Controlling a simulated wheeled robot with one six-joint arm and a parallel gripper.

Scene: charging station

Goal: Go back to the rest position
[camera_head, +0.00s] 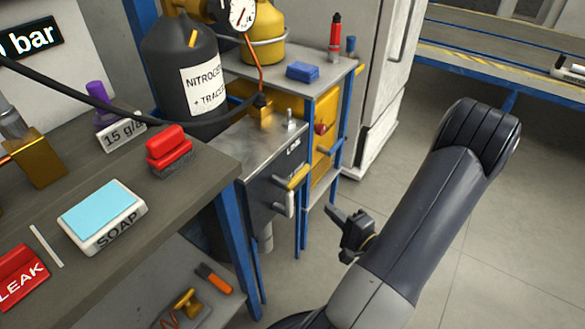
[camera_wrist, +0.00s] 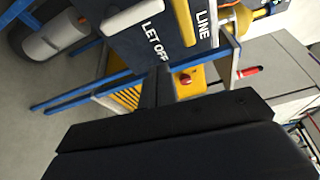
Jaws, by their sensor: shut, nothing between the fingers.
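My arm rises on the right of the head view. My gripper (camera_head: 338,217) shows as a small dark shape left of the arm, in front of the blue-framed stand and apart from it. In the wrist view my gripper (camera_wrist: 158,84) is a dark block across the bottom with two thin fingers side by side in the middle. The fingers are shut with nothing between them. Beyond them is a dark panel (camera_wrist: 118,44) lettered "LET OFF" and "LINE".
A bench (camera_head: 203,185) at left holds a soap box (camera_head: 103,217), a red-handled brush (camera_head: 168,150) and a red LEAK box (camera_head: 22,277). A dark nitrogen cylinder (camera_head: 180,62) stands behind it. A white cabinet (camera_head: 385,85) stands at the back. The floor (camera_head: 515,215) at right is clear.

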